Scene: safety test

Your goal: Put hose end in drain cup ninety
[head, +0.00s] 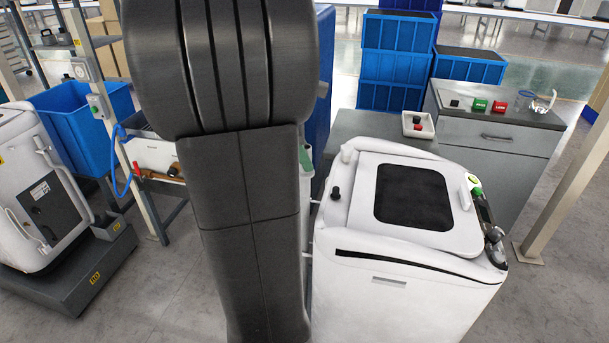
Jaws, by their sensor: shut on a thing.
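My gripper is not in view. My dark arm fills the middle of the head view and hides what lies behind it. A thin blue hose (119,160) hangs in a loop beside the pale post on the left, near a white basin. I cannot tell whether this is the task's hose, and its free end is not clear. A small dark open-topped cup or box (110,227) with a yellow tag sits at the corner of the dark base under the left white machine. Its tag is too small to read surely; a yellow label on the base resembles 90.
A white machine (352,276) with a dark lid panel stands close on the right. Behind it is a grey cabinet (520,150) with small coloured items. The left white machine (22,190) stands on its dark base (60,290). Floor between them is clear at the lower left.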

